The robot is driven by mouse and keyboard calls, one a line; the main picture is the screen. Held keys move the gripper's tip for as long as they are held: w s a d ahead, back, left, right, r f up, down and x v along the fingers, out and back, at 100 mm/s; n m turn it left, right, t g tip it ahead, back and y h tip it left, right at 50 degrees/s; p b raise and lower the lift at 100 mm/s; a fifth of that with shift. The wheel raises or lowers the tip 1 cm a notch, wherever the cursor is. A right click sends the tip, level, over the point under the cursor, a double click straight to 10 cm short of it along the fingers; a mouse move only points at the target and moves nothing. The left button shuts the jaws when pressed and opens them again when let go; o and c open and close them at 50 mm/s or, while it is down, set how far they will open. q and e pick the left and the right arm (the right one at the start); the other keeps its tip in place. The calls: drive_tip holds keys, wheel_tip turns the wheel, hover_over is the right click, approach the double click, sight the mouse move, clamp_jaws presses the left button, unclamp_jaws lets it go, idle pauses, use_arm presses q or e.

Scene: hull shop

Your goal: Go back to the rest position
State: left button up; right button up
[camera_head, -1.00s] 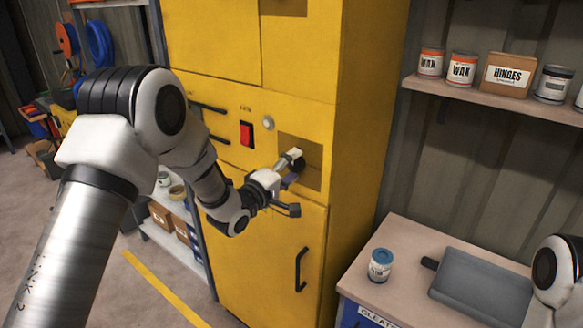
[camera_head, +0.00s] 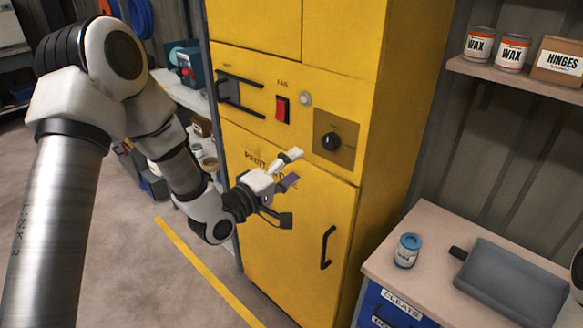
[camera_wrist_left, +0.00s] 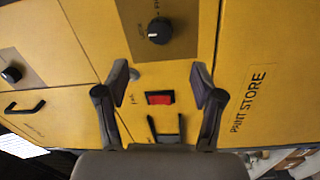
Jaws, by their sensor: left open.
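My left gripper (camera_head: 290,169) is open and empty in the head view, in front of the yellow paint store cabinet (camera_head: 269,187). It is below and to the left of a black knob (camera_head: 332,142) on a brown plate, and apart from it. In the left wrist view, the open fingers (camera_wrist_left: 158,95) frame a red switch (camera_wrist_left: 160,98) on the yellow panel, with nothing between them. The knob (camera_wrist_left: 159,30) also shows there, beyond the fingers. My right gripper is not in view; only a bit of my right arm shows at the right edge of the head view.
A bench (camera_head: 412,262) at the right holds a blue-lidded can (camera_head: 407,250) and a grey tray (camera_head: 512,283). Black handles (camera_head: 327,247) stick out from the cabinet. The floor at left is open.

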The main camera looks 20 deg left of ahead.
use_arm(q)
drive_tip(key=s+d+f+g+y, duration=0.15)
drive_tip(key=s+f, duration=0.25)
drive_tip(key=f, duration=0.5)
drive_tip(key=s+d+f+m+g, duration=0.1)
drive_tip(key=s+f+g, duration=0.2)
drive_tip(key=f, duration=0.5)
drive_tip(key=s+d+f+g+y, duration=0.1)
drive_tip(key=s+f+g, duration=0.25)
drive_tip(key=f, duration=0.55)
drive_tip(key=s+a+f+m+g+y, duration=0.2)
drive_tip(key=s+f+m+g, duration=0.2)
drive_tip(key=s, duration=0.8)
drive_tip(key=s+a+f+m+g+y, duration=0.2)
drive_tip(key=s+f+m+g, duration=0.3)
drive_tip(key=s, duration=0.7)
wheel_tip(320, 180, down, 2)
drive_tip(key=shift+f+m, duration=0.2)
drive_tip(key=shift+m, duration=0.6)
